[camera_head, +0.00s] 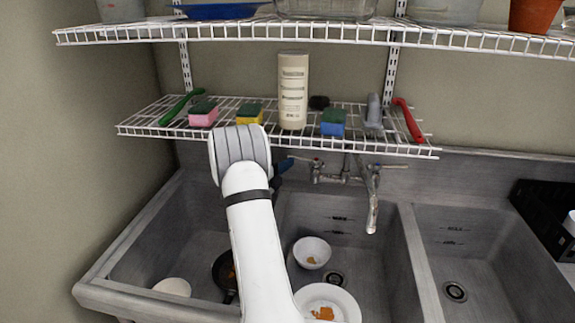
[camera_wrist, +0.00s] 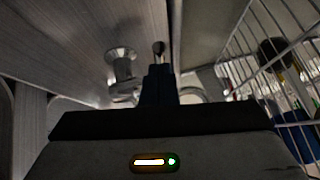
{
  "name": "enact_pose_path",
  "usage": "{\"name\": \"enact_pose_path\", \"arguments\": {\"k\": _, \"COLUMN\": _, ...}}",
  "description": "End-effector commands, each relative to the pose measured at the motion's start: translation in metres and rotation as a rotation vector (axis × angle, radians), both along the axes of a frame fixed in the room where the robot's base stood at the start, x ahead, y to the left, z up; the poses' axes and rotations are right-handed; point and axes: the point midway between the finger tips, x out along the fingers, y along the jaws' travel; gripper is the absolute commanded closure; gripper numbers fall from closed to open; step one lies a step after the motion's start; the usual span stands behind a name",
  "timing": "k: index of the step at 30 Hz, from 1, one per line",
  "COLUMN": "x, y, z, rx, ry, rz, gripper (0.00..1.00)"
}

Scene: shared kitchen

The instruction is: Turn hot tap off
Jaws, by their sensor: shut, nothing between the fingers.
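The wall faucet (camera_head: 345,178) hangs over the middle basin, with its spout (camera_head: 373,212) pointing down. Its left handle, the hot tap (camera_head: 316,163), shows a small red mark near its hub. The right handle (camera_head: 392,166) points out to the right. My gripper (camera_head: 286,164) is just left of the hot tap, partly hidden behind my white arm. In the wrist view my gripper (camera_wrist: 158,68) is shut and empty, with a dark-ended metal lever (camera_wrist: 158,48) right at its tips. I cannot tell whether they touch. A silver fitting (camera_wrist: 121,65) shows beside it.
A wire shelf (camera_head: 355,142) with sponges, a bottle (camera_head: 292,90) and brushes sits close above my gripper. A bowl (camera_head: 312,252), a plate (camera_head: 340,296) and a pan (camera_head: 222,272) lie in the sink. The right basin (camera_head: 470,250) is empty.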

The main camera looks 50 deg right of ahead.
Motion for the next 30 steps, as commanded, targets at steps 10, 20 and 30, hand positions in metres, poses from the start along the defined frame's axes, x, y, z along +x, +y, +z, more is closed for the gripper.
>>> {"name": "enact_pose_path", "arguments": {"k": 10, "x": -0.009, "y": 0.050, "z": -0.012, "rx": 0.001, "ry": 0.001, "rz": 0.007, "gripper": 1.00}}
{"name": "enact_pose_path", "arguments": {"k": 20, "x": 0.005, "y": 0.114, "z": -0.020, "rx": 0.000, "ry": 0.000, "rz": 0.004, "gripper": 1.00}}
{"name": "enact_pose_path", "arguments": {"k": 30, "x": 0.007, "y": 0.130, "z": -0.022, "rx": 0.000, "ry": 0.000, "rz": 0.001, "gripper": 1.00}}
